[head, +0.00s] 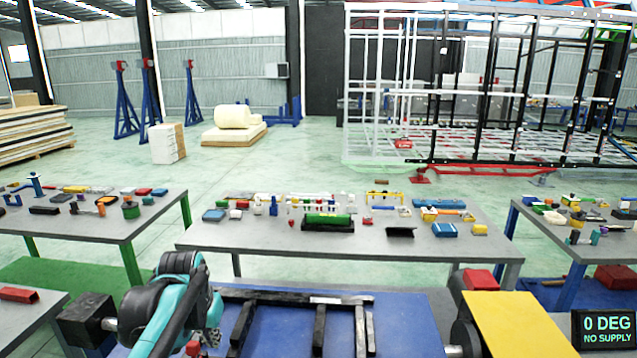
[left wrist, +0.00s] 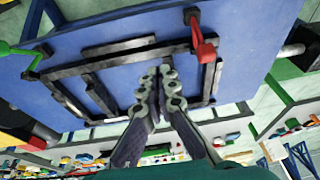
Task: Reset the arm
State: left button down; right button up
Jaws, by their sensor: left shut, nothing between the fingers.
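My left arm, teal and black, comes in at the lower left of the head view. Its gripper (left wrist: 159,73) shows in the left wrist view, with the two grey fingers together and nothing between them. It points toward a dark rectangular frame (left wrist: 112,46) on a blue surface (left wrist: 150,20). The same dark frame (head: 295,296) lies on the blue surface in the head view, right of my arm. I cannot tell the gap between fingertips and frame. My right gripper is not in view.
A grey table (head: 350,245) with tools and parts stands ahead, flanked by other loaded tables. A red clamp-like part (left wrist: 205,50) sits at the frame in the left wrist view. A yellow panel (head: 512,322) and a "NO SUPPLY" display (head: 605,330) stand at lower right.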

pick_arm(q)
jog(key=s+d+f+t+b, duration=0.2)
jog(key=s+f+b, duration=0.1)
jog(key=s+f, duration=0.4)
jog(key=s+d+f+t+b, duration=0.1)
jog(key=s+d+f+b, duration=0.1)
jog(key=s+f, duration=0.5)
jog(key=s+d, duration=0.1)
jog(key=s, duration=0.3)
jog(key=shift+d+f+n+t+b, duration=0.3)
jog(key=shift+d+f+t+b, duration=0.05)
jog(key=shift+f+t+b, duration=0.05)
